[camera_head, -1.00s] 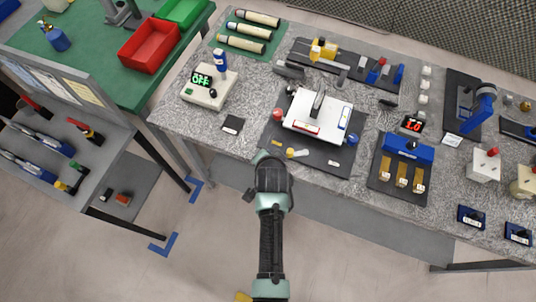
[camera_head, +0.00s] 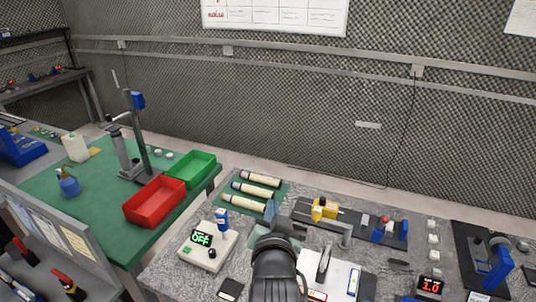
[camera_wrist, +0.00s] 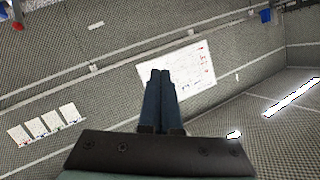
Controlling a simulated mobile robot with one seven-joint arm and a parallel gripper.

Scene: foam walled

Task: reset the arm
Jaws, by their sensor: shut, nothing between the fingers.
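My gripper shows in the wrist view (camera_wrist: 160,77). Its two dark blue fingers are together, with nothing between them, and they point toward the foam wall and its white board (camera_wrist: 178,72). In the head view my dark arm end stands up at the bottom middle, in front of the grey bench. It hides part of the bench, and the fingertips are hard to make out there.
The grey bench (camera_head: 178,262) carries a device reading OFF (camera_head: 210,246), three cylinders on a green mat (camera_head: 256,190) and several fixtures. A green table (camera_head: 105,200) at left holds a red bin (camera_head: 155,203), a green bin (camera_head: 188,168) and a tall stand (camera_head: 140,140). A foam wall (camera_head: 300,110) stands behind.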

